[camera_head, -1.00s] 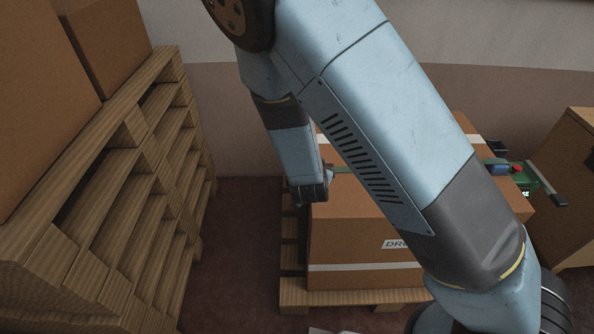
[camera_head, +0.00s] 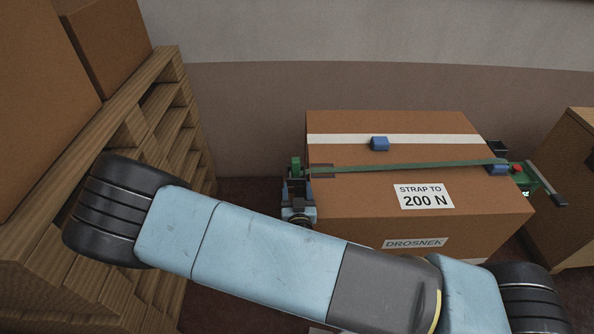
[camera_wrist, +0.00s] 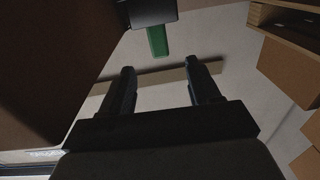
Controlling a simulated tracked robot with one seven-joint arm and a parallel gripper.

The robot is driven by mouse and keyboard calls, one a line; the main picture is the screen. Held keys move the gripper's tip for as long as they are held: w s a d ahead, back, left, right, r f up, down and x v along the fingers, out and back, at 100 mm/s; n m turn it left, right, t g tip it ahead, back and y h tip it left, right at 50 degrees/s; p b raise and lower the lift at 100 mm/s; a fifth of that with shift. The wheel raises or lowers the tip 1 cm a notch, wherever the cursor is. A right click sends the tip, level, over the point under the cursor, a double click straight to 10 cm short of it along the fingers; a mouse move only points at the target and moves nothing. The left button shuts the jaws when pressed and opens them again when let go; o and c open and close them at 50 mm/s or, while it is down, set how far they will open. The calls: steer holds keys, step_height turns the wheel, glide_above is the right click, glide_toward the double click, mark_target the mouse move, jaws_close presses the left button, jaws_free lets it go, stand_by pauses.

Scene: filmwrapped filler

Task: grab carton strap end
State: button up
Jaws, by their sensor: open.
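The large brown carton (camera_head: 350,195) has a green strap (camera_head: 410,165) lying across its top. The green strap end (camera_head: 295,165) shows at the carton's left edge. My gripper (camera_head: 297,186) is at that left edge, just below the strap end. In the wrist view my gripper (camera_wrist: 158,88) is open with nothing between its fingers. The strap end (camera_wrist: 157,41) hangs beyond the fingertips there, roughly in line with the gap, below a dark block (camera_wrist: 150,12). My arm hides the carton's lower front.
A green strapping tool (camera_head: 533,180) with a red button and a lever sits at the carton's right. Blue blocks (camera_head: 380,143) lie on top. Stacked wooden pallets (camera_head: 130,130) with cartons stand at the left, another box (camera_head: 570,170) at the right, a wall behind.

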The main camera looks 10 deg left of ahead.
mark_target(296, 158)
steer(key=x, duration=0.8)
steer(key=shift+r+x, duration=0.15)
steer(key=shift+x, duration=0.75)
steer(key=shift+r+x, duration=0.2)
steer(key=shift+x, duration=0.7)
steer(key=shift+r+x, duration=0.15)
steer(key=shift+x, duration=0.75)
steer(key=shift+d, duration=0.1)
steer(key=shift+c, duration=0.3)
steer(key=c, duration=1.1)
steer(key=shift+r, duration=0.15)
